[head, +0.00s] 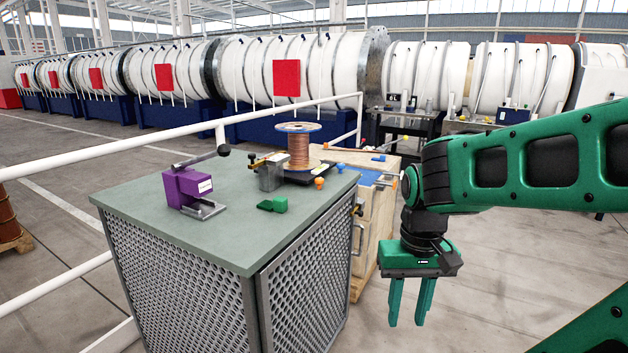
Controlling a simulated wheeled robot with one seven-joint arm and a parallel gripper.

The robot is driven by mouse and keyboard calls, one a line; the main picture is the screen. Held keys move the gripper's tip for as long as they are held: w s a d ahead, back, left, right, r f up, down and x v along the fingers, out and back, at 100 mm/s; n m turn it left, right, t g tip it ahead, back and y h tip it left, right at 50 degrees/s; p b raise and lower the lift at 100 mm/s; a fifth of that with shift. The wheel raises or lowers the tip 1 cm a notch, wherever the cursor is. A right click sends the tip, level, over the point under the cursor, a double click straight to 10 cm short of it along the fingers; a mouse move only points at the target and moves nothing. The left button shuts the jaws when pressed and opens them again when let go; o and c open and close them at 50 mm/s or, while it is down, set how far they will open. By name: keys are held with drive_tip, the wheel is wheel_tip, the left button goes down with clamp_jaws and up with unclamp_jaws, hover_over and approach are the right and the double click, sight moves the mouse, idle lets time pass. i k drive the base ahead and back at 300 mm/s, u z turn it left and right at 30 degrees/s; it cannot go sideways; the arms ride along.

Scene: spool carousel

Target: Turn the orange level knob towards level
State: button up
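The nearer orange knob (319,183) stands at the bench's right edge.
On the green-grey bench (135,198) stand a purple lever device (187,187), a grey metal block (271,175) and a green piece (273,204). A wooden cabinet (374,235) adjoins behind right. White railings (110,158) run behind and left. Floor is clear around my gripper.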

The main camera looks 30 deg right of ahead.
sight(319, 182)
drive_tip(key=k, duration=1.1)
drive_tip(key=z, duration=0.9)
drive_tip(key=i, duration=2.05)
drive_tip(key=u, duration=0.7)
